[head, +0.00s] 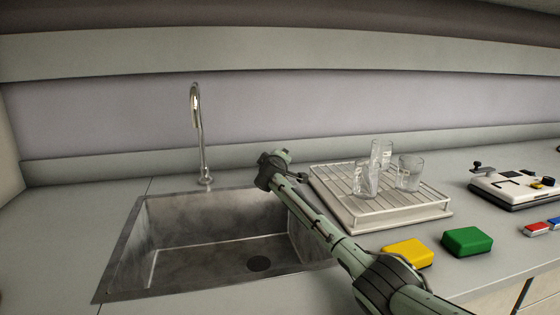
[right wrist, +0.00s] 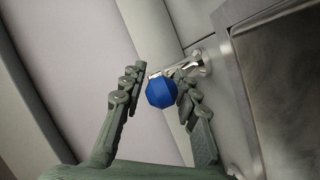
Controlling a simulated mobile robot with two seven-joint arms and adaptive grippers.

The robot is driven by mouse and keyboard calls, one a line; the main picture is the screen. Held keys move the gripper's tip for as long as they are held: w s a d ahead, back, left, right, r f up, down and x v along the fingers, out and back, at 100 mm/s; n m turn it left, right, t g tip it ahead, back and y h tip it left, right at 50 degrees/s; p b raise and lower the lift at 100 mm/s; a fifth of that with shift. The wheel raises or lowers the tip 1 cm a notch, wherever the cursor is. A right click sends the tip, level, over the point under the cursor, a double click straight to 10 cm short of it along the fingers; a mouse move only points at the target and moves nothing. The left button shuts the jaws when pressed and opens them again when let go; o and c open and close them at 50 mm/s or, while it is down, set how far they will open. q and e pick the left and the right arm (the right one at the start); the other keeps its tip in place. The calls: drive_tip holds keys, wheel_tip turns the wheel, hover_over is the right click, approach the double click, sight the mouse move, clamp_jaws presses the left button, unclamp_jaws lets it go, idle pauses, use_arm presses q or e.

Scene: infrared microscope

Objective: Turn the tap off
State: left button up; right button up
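The tap is a tall chrome spout (head: 200,135) on the counter behind the sink (head: 130,250) in the head view. My right arm reaches over the sink's right side, with the right gripper (head: 274,165) at the back, right of the spout. In the right wrist view a blue faceted knob (right wrist: 161,91) lies between the fingers of my right gripper (right wrist: 161,73), beside a chrome fitting (right wrist: 203,58). The fingers are apart, with a gap at the left finger; the right finger overlaps the knob's edge, contact unclear. The knob is not visible in the head view. My left gripper is not in view.
A wire drying rack (head: 352,222) with several glasses (head: 408,172) stands right of my arm. A yellow sponge (head: 408,252) and a green sponge (head: 467,241) lie in front of it. A white device (head: 510,190) is farther right. The counter left of the sink is clear.

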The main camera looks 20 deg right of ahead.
drive_tip(key=shift+r, duration=0.1)
wheel_tip(320, 180, up, 10)
drive_tip(key=shift+s+r, duration=0.1)
idle(0.5)
